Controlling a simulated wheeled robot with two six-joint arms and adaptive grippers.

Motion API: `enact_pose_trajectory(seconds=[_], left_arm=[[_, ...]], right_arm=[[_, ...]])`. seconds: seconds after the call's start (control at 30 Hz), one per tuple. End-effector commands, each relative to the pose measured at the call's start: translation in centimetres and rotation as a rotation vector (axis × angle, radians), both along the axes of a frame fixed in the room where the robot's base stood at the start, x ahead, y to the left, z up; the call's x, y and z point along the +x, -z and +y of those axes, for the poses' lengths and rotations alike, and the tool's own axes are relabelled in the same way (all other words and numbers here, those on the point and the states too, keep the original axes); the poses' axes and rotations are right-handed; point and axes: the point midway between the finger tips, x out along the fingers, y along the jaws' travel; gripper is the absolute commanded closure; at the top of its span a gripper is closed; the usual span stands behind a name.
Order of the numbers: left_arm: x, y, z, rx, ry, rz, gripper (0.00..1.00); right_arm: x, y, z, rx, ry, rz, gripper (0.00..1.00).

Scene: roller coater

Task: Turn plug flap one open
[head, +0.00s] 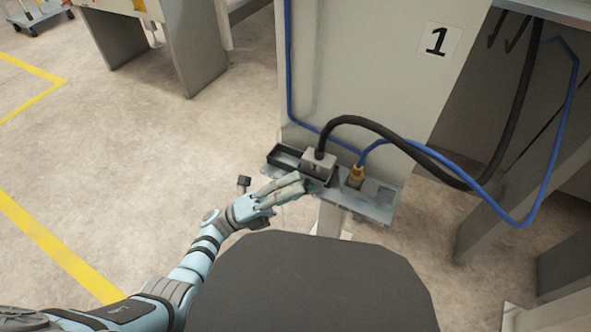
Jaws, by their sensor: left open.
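A grey plug (319,162) with a thick black cable sits upright on a metal shelf (378,207) at the panel marked 1 (436,40). A black flap-like frame (284,157) lies along the plug's left and front sides; I take it for plug flap one, and its exact angle is hard to tell. My left gripper (303,185) is open, with its fingers at the front of the plug and flap. The fingers hide part of the shelf's front edge, and I cannot tell whether they touch the flap. My right gripper is not in view.
The black cable (400,146) arches over the shelf to the right. Open concrete floor (130,140) with yellow lines lies to the left. A table (185,50) stands behind.

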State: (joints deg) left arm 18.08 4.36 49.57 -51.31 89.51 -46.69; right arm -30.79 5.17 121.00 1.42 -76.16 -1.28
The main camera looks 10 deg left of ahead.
Motion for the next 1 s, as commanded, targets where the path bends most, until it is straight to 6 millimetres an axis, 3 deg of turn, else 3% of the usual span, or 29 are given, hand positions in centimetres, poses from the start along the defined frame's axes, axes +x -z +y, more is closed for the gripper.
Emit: enact_pose_trajectory(seconds=[0.1, 0.23, 0.4, 0.6, 0.63, 0.87, 1.0], left_arm=[[-0.2, -3.0, 0.1, -0.008, 0.006, -0.015, 0.57], [-0.1, -6.1, 0.2, -0.01, 0.004, -0.018, 0.24], [0.0, -8.0, 0.3, -0.01, 0.0, -0.02, 0.22], [0.0, -8.1, 0.2, -0.01, -0.001, -0.024, 0.22], [-0.1, -5.5, -0.8, 0.087, 0.0, 0.007, 0.22], [-0.3, -5.4, -0.5, 0.087, 0.004, 0.009, 0.22], [-0.9, -5.1, 0.7, 0.09, 0.002, 0.011, 0.24]], right_arm=[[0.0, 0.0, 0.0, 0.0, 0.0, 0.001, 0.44], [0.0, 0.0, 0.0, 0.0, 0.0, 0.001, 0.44], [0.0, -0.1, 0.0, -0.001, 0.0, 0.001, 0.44], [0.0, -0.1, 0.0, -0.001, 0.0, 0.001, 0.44], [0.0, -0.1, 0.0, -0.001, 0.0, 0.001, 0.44], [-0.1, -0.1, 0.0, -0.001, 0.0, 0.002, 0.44], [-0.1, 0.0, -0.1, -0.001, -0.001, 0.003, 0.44]])
